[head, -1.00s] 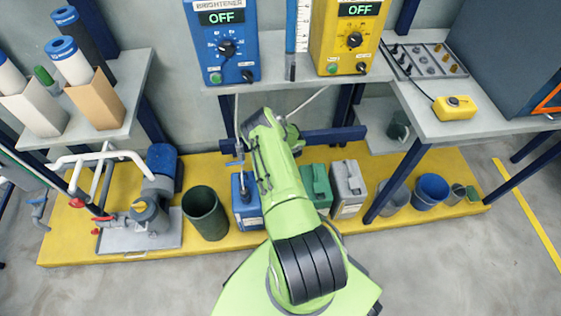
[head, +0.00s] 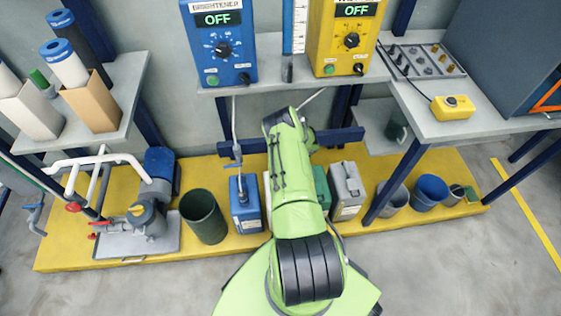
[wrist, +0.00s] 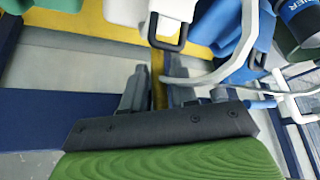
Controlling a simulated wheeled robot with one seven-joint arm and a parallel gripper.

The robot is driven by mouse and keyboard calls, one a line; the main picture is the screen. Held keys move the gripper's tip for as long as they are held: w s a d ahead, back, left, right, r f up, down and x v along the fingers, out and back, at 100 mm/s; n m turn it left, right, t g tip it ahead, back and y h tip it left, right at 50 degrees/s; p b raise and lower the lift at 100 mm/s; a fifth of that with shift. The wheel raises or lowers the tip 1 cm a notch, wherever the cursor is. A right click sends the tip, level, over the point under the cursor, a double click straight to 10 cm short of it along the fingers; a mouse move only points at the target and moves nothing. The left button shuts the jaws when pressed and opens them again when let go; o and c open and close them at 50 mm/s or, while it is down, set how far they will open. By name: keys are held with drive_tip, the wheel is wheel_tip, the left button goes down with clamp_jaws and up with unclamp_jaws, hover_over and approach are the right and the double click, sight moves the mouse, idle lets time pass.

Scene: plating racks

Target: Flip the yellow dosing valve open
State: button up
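The yellow dosing unit (head: 340,38) hangs on the right and its display reads OFF. A pale hose (head: 312,97) runs down from it behind my arm. Pale curved hoses (wrist: 205,77) pass close to the right of the fingers. A small light-blue part (wrist: 262,103) lies farther right.
The blue dosing unit (head: 220,45) also reads OFF; a blue-grey valve (head: 236,150) sits on its hose. Canisters, including a blue one (head: 246,212) and a grey one (head: 346,190), stand on the yellow platform (head: 95,257). A shelf (head: 460,122) borders the right.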

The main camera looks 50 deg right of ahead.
drive_tip(key=p+v, duration=0.6)
drive_tip(key=v, duration=0.9)
drive_tip(key=shift+r, duration=0.15)
drive_tip(key=shift+d, duration=0.1)
